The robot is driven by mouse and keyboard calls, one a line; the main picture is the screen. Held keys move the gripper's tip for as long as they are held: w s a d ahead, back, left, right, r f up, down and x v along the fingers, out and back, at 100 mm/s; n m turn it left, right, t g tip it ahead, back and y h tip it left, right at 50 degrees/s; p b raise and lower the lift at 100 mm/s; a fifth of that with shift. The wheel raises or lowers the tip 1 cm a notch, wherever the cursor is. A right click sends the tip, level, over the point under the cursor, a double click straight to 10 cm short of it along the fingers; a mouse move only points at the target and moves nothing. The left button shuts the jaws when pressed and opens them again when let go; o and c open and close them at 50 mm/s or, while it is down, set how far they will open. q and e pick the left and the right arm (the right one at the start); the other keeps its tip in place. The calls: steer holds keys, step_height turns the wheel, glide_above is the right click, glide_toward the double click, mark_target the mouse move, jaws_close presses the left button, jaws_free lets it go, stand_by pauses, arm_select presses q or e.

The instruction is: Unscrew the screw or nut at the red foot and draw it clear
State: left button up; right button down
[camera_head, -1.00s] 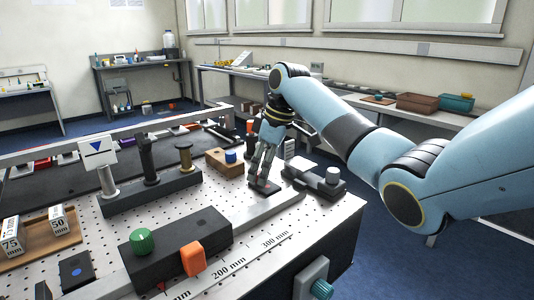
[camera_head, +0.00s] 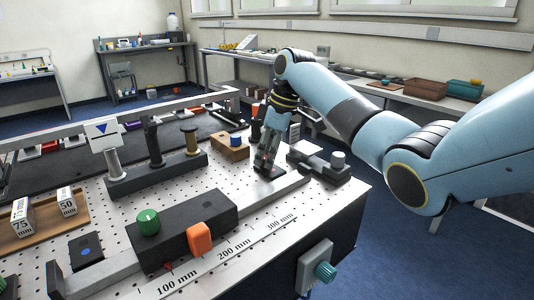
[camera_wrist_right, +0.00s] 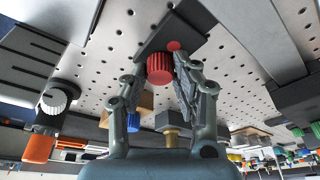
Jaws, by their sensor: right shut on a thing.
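In the right wrist view, a red ribbed screw head (camera_wrist_right: 160,68) stands between the fingers of my right gripper (camera_wrist_right: 158,80). A flat red disc (camera_wrist_right: 174,45) shows beside it on a dark plate (camera_wrist_right: 165,30), on the perforated table top. My right gripper is shut on the red screw head. In the head view my right gripper (camera_head: 265,165) points down at a small dark plate (camera_head: 270,173) near the table's far right part; the fingers mostly hide the screw there. I cannot tell how far the screw is out. My left gripper is not in view.
A dark block with a white knob (camera_head: 338,159) stands close right of the gripper. A wooden block with a blue peg (camera_head: 236,140) is close left. A dark block with a green knob (camera_head: 148,222) and an orange knob (camera_head: 199,238) lies in front.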

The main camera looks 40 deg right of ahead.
steer(key=shift+r+n+g, duration=0.1)
steer(key=shift+n+g, duration=0.2)
steer(key=shift+n, duration=0.5)
steer(key=n, duration=0.2)
steer(key=shift+n, duration=0.3)
steer(key=shift+g+y, duration=0.3)
steer(key=n+g+b, duration=0.1)
steer(key=n, duration=0.3)
steer(key=shift+w, duration=0.15)
steer(key=shift+n, duration=0.6)
steer(key=n+g+b, duration=0.1)
steer(key=n+b, duration=0.1)
steer(key=n, duration=0.2)
steer(key=shift+f+b, duration=0.2)
steer(key=shift+b, duration=0.1)
steer(key=shift+r+n+g, duration=0.15)
steer(key=shift+n+g, duration=0.15)
steer(key=shift+n, duration=0.3)
